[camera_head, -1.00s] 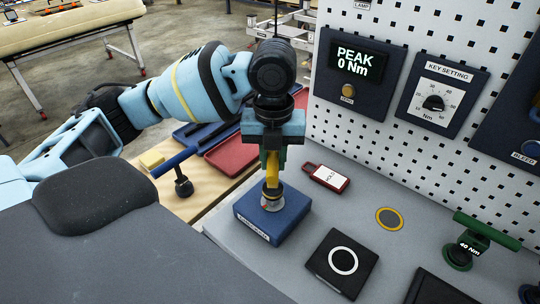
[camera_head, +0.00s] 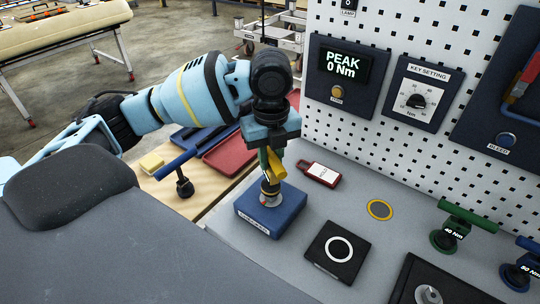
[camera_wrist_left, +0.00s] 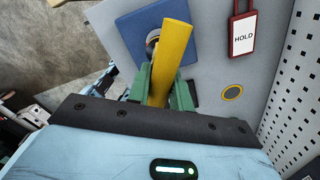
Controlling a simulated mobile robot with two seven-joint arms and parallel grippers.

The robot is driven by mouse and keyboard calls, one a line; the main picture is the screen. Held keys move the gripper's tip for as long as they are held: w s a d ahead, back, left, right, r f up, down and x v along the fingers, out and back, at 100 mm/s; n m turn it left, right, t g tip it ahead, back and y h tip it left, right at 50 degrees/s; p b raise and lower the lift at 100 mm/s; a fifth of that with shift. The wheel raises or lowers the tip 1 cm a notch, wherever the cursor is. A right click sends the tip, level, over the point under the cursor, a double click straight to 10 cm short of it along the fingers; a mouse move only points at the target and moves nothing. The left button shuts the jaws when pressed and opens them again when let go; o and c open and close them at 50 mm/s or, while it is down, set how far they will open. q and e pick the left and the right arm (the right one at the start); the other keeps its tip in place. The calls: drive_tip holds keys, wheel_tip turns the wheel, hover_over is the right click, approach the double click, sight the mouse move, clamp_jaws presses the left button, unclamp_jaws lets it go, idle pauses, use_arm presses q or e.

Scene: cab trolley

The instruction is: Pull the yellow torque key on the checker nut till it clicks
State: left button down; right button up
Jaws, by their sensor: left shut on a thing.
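The yellow torque key (camera_head: 275,165) stands on the checker nut (camera_head: 270,190), which sits on a blue checker block (camera_head: 248,226) on the grey bench. My left gripper (camera_head: 270,158) is shut on the yellow key above the block. In the left wrist view the yellow key (camera_wrist_left: 176,45) lies between the green fingers of my left gripper (camera_wrist_left: 160,88), and the blue block (camera_wrist_left: 126,40) is partly hidden behind it. The display (camera_head: 342,60) reads PEAK 0 Nm. My right gripper is not in view.
A red HOLD tag (camera_head: 320,173), a yellow ring (camera_head: 380,209) and a black pad with a white ring (camera_head: 338,254) lie to the right. A green 40 Nm key (camera_head: 458,230) and a blue key (camera_head: 522,268) stand farther right. The pegboard (camera_head: 420,140) rises behind.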

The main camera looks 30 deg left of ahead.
use_arm(q)
drive_tip(key=n, duration=0.4)
drive_tip(key=shift+n, duration=0.4)
drive_tip(key=n, duration=0.5)
drive_tip(key=shift+r, duration=0.1)
drive_tip(key=shift+f, duration=1.5)
idle(1.0)
drive_tip(key=m, duration=0.5)
idle(0.4)
